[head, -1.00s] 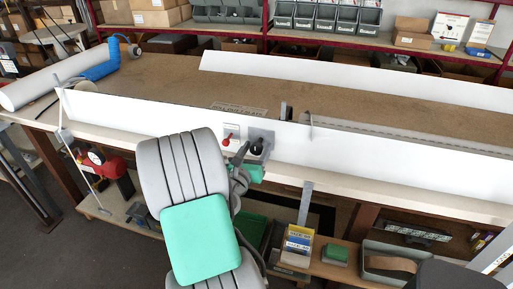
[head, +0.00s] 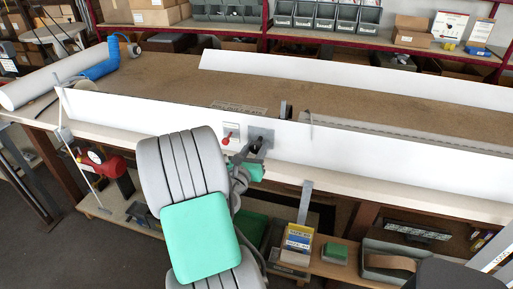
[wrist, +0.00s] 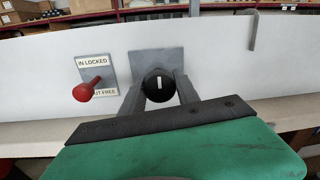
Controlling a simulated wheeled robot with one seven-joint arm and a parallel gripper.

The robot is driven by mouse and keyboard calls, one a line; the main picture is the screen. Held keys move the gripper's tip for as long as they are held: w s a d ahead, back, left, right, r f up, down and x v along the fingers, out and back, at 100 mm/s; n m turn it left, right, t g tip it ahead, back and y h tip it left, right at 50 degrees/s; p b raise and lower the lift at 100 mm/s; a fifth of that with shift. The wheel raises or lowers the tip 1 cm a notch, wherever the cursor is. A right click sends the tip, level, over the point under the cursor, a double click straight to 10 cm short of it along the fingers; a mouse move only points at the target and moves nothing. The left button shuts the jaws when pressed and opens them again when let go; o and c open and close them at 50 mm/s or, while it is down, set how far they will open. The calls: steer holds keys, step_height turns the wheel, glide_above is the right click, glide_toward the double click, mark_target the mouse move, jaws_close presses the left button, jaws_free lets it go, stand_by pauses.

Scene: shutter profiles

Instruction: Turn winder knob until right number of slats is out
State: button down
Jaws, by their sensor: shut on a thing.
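The winder knob (wrist: 158,84) is black and round, with a white mark standing upright on its face. It sits on a grey plate (wrist: 150,57) on the front of a long white panel (wrist: 220,58). My gripper (head: 254,145) is at the knob, and its two grey fingers are shut on the knob's sides. In the head view my gripper hides most of the knob. To the left is a red lever (wrist: 88,89) on a plate labelled "IN LOCKED" and partly readable "UT FREE". No slats can be made out clearly; a pale perforated strip (head: 400,135) runs behind the panel at right.
A thin bent metal piece (wrist: 254,32) stands at the panel's top edge, right of the knob. The brown bench top (head: 350,97) is mostly clear. Below are a red gauge device (head: 105,162), bins with a yellow box (head: 298,240), and a hanging grey strip (head: 305,202).

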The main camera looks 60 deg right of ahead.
stand_by(0.3)
